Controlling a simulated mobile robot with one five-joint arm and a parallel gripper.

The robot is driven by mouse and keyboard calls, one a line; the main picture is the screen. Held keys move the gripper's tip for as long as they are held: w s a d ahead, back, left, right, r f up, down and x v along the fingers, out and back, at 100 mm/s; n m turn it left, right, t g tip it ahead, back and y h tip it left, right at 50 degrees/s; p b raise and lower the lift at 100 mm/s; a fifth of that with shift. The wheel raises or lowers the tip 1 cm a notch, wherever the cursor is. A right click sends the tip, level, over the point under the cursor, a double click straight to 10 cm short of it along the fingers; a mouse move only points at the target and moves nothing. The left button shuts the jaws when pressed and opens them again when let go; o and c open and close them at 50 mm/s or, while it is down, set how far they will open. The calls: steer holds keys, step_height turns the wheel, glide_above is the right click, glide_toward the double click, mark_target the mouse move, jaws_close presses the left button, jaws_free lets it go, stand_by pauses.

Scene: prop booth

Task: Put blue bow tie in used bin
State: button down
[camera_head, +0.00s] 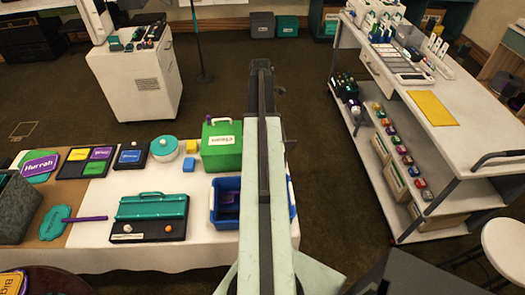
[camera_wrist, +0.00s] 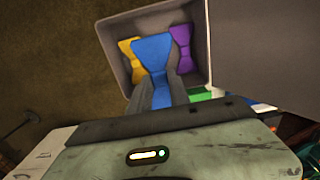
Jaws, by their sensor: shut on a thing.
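My gripper (camera_wrist: 160,88) is shut on the blue bow tie (camera_wrist: 153,52) in the wrist view. The blue bow tie overlaps the opening of a grey open box (camera_wrist: 107,38); I cannot tell its height relative to the rim. A yellow bow tie (camera_wrist: 130,48) lies in the box to the left of the blue one, and a purple bow tie (camera_wrist: 182,45) to its right. No label shows on this box, so I cannot tell whether it is the used bin. In the head view the arm hides the held bow tie.
A white table (camera_head: 85,258) at left holds a green box (camera_head: 222,160), a blue bin (camera_head: 216,217) and a teal-topped case (camera_head: 150,207). A white cart (camera_head: 459,132) stands at right. A white cabinet (camera_head: 140,85) is at back left. Brown floor is open between them.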

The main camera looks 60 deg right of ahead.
steer(key=shift+s+f+b, duration=0.1)
steer(key=shift+f+b, duration=5.45)
steer(key=shift+f, duration=0.05)
steer(key=c, duration=1.2)
jaws_free()
steer(key=shift+c, duration=0.2)
steer(key=shift+r, duration=0.15)
step_height(320, 180, up, 13)
steer(key=p, duration=1.3)
steer(key=shift+r, duration=0.1)
